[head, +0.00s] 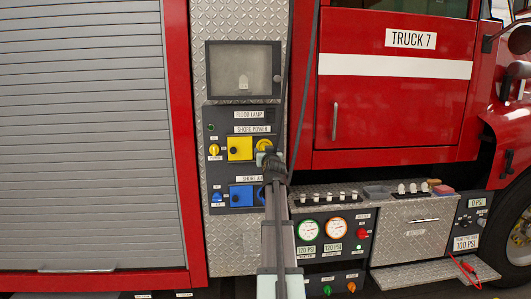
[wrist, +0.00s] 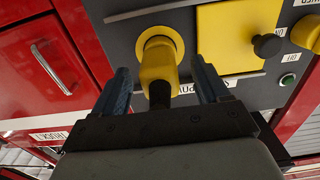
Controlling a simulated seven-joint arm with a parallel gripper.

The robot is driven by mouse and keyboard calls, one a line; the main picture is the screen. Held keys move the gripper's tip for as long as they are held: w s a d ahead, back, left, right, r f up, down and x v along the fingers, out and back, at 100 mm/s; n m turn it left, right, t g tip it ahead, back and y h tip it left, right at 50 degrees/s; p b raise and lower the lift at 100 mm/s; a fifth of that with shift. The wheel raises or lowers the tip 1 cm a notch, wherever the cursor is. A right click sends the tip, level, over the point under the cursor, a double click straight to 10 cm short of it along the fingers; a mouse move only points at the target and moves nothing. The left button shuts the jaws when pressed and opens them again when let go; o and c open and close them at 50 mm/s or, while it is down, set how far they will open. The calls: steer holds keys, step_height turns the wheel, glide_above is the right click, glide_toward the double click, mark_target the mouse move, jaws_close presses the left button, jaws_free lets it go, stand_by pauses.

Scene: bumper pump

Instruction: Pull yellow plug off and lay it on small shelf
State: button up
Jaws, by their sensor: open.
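The yellow plug (wrist: 158,66) sits in a round yellow socket on the dark panel, to the right of the yellow square cover (head: 240,148) in the head view. My gripper (wrist: 160,72) is open, with one blue-grey finger on each side of the plug. The fingers look apart from it. In the head view the plug (head: 264,144) is mostly hidden by my gripper (head: 268,156). A dark cable end shows below the plug in the wrist view. A small metal ledge (head: 300,201) juts out at lower right; I cannot tell whether it is the small shelf.
A blue square cover (head: 241,195) lies below, with a blue fitting partly behind my arm. A gauge panel (head: 333,246) and a metal cabinet (head: 412,232) stand at lower right. Black hoses hang down past the panel. Several small items lie on the cabinet top.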

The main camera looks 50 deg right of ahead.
steer(key=shift+x, duration=2.2)
jaws_close()
steer(key=shift+s+a, duration=0.1)
steer(key=shift+a, duration=0.05)
steer(key=shift+v, duration=2.85)
steer(key=shift+s, duration=0.15)
